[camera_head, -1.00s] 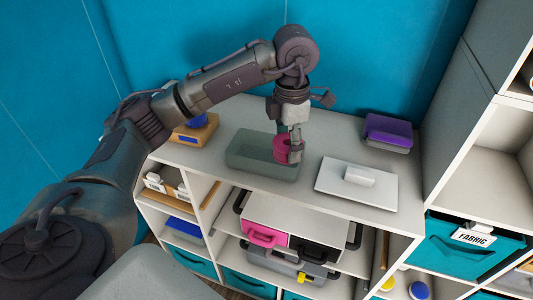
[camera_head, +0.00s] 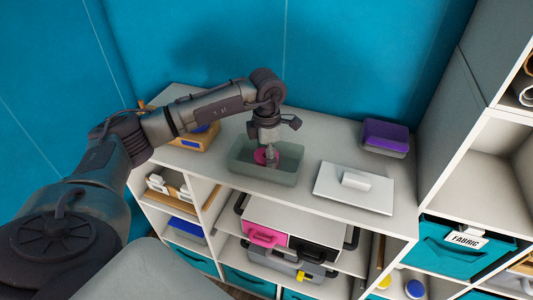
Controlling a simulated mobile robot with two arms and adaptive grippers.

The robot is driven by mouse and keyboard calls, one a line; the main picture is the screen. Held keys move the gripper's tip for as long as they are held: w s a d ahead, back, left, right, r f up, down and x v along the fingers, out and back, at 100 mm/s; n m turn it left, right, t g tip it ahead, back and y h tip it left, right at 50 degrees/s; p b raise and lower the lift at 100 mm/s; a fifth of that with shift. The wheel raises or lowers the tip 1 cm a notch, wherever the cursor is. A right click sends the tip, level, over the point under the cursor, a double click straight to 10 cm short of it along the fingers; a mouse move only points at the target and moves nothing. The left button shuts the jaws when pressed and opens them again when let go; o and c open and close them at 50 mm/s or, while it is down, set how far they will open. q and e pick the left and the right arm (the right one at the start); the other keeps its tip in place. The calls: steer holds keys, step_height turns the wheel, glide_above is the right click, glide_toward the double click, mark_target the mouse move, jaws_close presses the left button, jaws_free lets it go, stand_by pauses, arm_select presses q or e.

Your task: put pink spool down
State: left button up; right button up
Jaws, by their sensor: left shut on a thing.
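The pink spool (camera_head: 260,157) is in my left gripper (camera_head: 270,158), which is shut on it. The spool is inside the outline of an open grey-green bin (camera_head: 252,174) on the shelf top. I cannot tell whether the spool touches the bin's floor. My gripper points down, and its fingers partly cover the spool. My right gripper is not in view.
A white lid with a block handle (camera_head: 353,193) lies right of the bin. A purple-topped box (camera_head: 385,136) stands at the back right. A wooden box with a blue item (camera_head: 196,135) stands left of the bin. A tall shelf unit (camera_head: 490,160) rises at the right.

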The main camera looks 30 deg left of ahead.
arm_select(q)
steer(key=shift+f, duration=0.15)
steer(key=o, duration=1.2)
steer(key=shift+r, duration=0.65)
step_height(320, 180, up, 11)
steer(key=shift+r+b, duration=0.1)
steer(key=shift+b, duration=0.9)
